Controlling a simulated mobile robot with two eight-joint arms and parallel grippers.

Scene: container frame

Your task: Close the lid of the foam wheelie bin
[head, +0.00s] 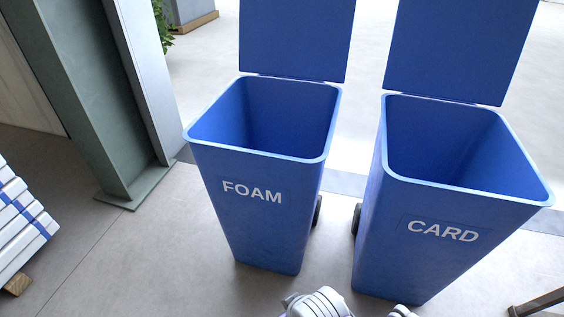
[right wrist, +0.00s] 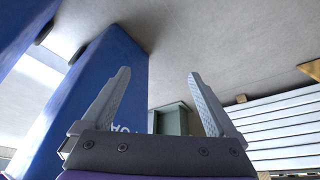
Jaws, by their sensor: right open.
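The foam wheelie bin (head: 255,215) is blue, with FOAM on its front, and stands left of centre in the head view. Its lid (head: 295,38) stands up, open, at the back of the rim; its top is cut off by the frame. The inside looks empty as far as I can see. In the right wrist view my right gripper (right wrist: 160,95) is open, with nothing between its fingers. A blue bin wall (right wrist: 125,75) with partly hidden lettering lies behind its left finger. White arm parts of mine show at the bottom of the head view. My left gripper is not in view.
A second blue bin marked CARD (head: 420,240) stands just right of the foam bin, its lid (head: 460,50) also up. A green-grey steel column (head: 95,100) stands at the left. Strapped white stacked panels (head: 20,225) lie at the left edge. Floor between column and foam bin is clear.

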